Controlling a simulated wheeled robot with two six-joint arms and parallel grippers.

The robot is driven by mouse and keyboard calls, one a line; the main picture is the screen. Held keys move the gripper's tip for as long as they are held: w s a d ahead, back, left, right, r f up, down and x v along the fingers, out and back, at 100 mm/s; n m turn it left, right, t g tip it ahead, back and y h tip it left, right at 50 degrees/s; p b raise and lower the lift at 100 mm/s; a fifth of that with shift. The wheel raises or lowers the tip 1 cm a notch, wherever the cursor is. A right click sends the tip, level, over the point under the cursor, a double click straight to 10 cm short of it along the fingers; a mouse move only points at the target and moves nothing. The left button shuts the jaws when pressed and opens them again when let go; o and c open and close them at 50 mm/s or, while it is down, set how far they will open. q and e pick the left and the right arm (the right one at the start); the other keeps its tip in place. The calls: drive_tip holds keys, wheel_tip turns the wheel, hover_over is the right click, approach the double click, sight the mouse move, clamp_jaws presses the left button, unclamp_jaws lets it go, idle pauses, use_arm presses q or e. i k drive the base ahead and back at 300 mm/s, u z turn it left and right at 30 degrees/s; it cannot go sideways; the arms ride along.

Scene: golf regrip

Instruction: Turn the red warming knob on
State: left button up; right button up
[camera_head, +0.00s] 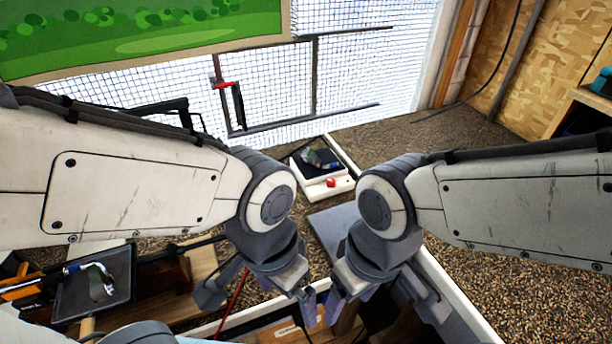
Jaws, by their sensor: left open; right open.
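The red warming knob (331,183) sits on the front of a white warming unit (343,187) on the floor, in the upper middle of the head view. The unit has a dark top plate (325,168), and a golf club head (320,157) lies on it. My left gripper (262,296) is open, pointing down below and left of the unit. My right gripper (380,296) is open, pointing down below and right of it. Both are apart from the knob and hold nothing that I can see. How the knob is turned is too small to tell.
A dark tray (92,285) with a club head stands at lower left. A white-edged box (465,318) lies under my grippers. A grey panel (335,225) lies between my arms, before the unit. A mesh fence with a red-handled clamp (229,86) stands behind.

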sight(331, 182)
drive_tip(key=z, duration=0.55)
drive_tip(key=k, duration=1.3)
drive_tip(key=u, duration=0.3)
drive_tip(key=i, duration=0.75)
drive_tip(key=u, duration=0.9)
drive_tip(key=i, duration=0.3)
drive_tip(key=u, duration=0.1)
